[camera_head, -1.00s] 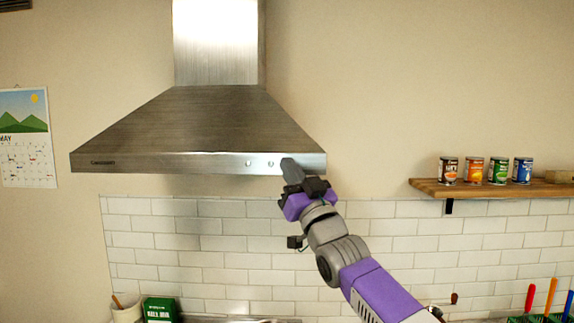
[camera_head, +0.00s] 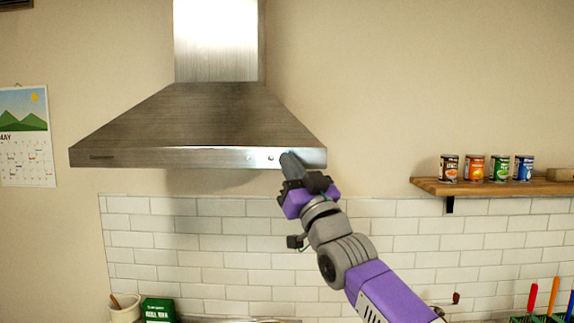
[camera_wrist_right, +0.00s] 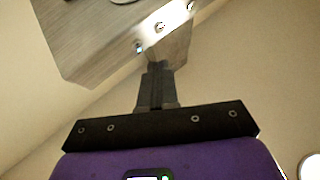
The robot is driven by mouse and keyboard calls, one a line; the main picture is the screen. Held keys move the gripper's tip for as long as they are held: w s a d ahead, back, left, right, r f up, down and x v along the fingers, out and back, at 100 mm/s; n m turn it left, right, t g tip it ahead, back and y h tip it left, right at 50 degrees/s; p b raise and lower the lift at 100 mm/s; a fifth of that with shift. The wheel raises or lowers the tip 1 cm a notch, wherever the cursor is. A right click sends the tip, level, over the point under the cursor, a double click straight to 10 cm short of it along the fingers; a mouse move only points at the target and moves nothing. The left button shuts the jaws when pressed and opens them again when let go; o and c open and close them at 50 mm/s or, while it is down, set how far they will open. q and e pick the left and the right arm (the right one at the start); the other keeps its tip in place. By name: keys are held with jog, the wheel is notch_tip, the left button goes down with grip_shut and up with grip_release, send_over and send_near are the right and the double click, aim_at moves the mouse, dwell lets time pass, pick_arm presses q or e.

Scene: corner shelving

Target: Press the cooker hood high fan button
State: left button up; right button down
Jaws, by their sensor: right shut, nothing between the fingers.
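The steel cooker hood (camera_head: 190,118) hangs on the wall left of centre in the head view. Its front edge carries small round buttons (camera_head: 270,158); the right end of the row is hidden behind my gripper. My right gripper (camera_head: 287,159) is shut and empty, its fingertips at the front edge just right of the visible buttons. In the right wrist view the shut fingers (camera_wrist_right: 156,70) point at the hood's edge (camera_wrist_right: 95,45), with buttons (camera_wrist_right: 159,27) beyond the tips. I cannot tell whether the tips touch a button. My left gripper is not in view.
A wooden shelf (camera_head: 490,187) with several cans (camera_head: 474,168) is on the wall at the right. A calendar (camera_head: 24,138) hangs at the left. A green box (camera_head: 159,310) and a white pot (camera_head: 125,310) stand below. The tiled wall (camera_head: 230,235) under the hood is clear.

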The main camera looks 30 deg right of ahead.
jog(key=s+b, duration=0.1)
jog(key=s+a+b, duration=0.1)
jog(key=s+a, duration=0.1)
jog(key=s, duration=0.1)
jog(key=shift+a+b, duration=0.25)
jog(key=shift+b, duration=0.15)
